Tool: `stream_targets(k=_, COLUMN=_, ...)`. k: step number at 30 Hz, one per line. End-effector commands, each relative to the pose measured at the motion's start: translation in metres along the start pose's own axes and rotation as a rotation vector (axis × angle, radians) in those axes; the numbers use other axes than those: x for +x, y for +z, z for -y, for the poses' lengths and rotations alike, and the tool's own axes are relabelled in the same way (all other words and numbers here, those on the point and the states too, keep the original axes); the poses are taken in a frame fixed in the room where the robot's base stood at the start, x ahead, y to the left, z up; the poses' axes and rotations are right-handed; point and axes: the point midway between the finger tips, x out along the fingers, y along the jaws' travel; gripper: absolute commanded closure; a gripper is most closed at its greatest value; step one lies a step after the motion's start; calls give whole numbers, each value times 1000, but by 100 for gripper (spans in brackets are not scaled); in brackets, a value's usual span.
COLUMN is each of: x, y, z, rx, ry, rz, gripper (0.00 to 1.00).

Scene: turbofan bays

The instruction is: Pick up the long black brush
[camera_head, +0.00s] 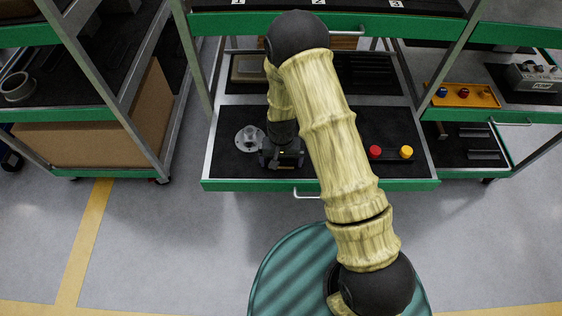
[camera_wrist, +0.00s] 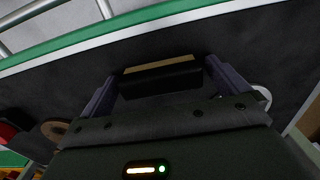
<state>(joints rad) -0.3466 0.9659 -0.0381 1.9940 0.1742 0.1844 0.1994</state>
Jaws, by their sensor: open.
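A dark bar with a tan strip along its upper edge, which looks like the black brush (camera_wrist: 160,84), lies on the dark drawer mat in the wrist view. My gripper (camera_wrist: 161,74) is open, with one finger near each end of the bar. I cannot tell whether the fingers touch it or how far above it they are. In the head view my gripper (camera_head: 281,160) is low over the front of the pulled-out drawer (camera_head: 320,186), and the brush is hidden by it there.
A metal flange (camera_head: 249,138) sits just left of my gripper. A red knob (camera_head: 375,152) and a yellow knob (camera_head: 406,152) are at the drawer's right. A tan box (camera_head: 248,68) lies behind.

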Motion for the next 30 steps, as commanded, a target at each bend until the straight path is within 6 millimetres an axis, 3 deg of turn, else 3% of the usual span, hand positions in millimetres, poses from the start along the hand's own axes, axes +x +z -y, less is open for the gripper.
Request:
stream_targets(k=12, x=0, y=0, z=0, rx=0, ry=0, rz=0, gripper=0)
stream_targets(k=18, x=-1, y=0, z=0, rx=0, ry=0, rz=0, gripper=39)
stream_targets(k=20, x=-1, y=0, z=0, rx=-1, ry=0, rz=0, gripper=44)
stream_targets(k=30, x=-8, y=0, z=0, rx=-1, ry=0, rz=-1, gripper=44)
